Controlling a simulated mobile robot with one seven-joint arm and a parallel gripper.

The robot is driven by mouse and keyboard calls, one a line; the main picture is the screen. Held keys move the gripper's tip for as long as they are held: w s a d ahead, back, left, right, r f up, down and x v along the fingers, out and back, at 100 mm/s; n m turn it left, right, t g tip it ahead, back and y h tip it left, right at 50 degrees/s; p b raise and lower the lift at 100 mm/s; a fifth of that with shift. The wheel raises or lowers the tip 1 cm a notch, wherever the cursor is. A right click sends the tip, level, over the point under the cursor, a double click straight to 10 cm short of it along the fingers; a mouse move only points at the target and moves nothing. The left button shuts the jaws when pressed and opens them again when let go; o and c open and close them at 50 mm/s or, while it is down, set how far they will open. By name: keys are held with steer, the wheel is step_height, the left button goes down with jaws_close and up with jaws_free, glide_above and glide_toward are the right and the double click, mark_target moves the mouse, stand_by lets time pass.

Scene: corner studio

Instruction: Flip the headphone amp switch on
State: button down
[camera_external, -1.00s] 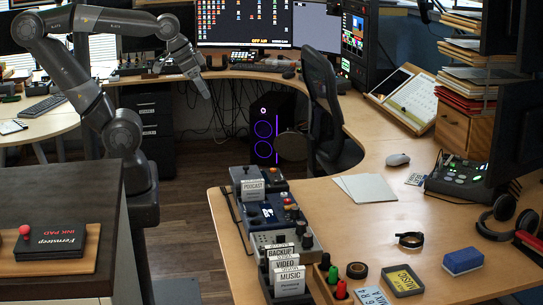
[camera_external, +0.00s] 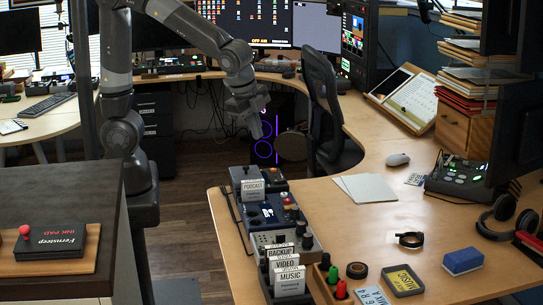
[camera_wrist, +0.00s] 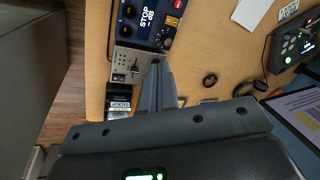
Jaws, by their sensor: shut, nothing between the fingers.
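A silver-beige box (camera_external: 273,238), likely the headphone amp, stands in the row of small devices along the desk's left edge. In the wrist view the same box (camera_wrist: 124,58) shows a small dark toggle lever and tiny marks on its top; its setting is too small to tell. My gripper (camera_external: 257,134) is shut and empty, pointing down in the air beyond the row, higher than the devices. In the wrist view my gripper's fingertips (camera_wrist: 155,63) appear just right of the beige box, overlapping its edge, and apart from it.
A dark blue device with knobs (camera_external: 266,211) adjoins the box. Card holders (camera_external: 284,262) labelled backup, video and music stand in front. Headphones (camera_external: 506,218) and a mouse (camera_external: 398,159) lie on the right of the wooden desk (camera_external: 345,225). The desk's middle is mostly clear.

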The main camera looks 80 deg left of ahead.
steer(key=d+f+m, duration=0.3)
steer(key=d+f, duration=0.1)
steer(key=d, duration=0.4)
steer(key=s+d+f+m+g+h, duration=0.1)
steer(key=d+f+m, duration=0.2)
steer(key=d, duration=0.6)
steer(key=shift+s+d+f+m+g, duration=0.15)
steer(key=shift+s+f+m+g, duration=0.2)
steer(key=shift+f, duration=0.6)
steer(key=shift+w, duration=0.1)
steer(key=f, duration=0.4)
steer(key=w+f, duration=0.1)
steer(key=f, duration=0.9)
steer(key=shift+w, duration=0.35)
steer(key=shift+f, duration=0.1)
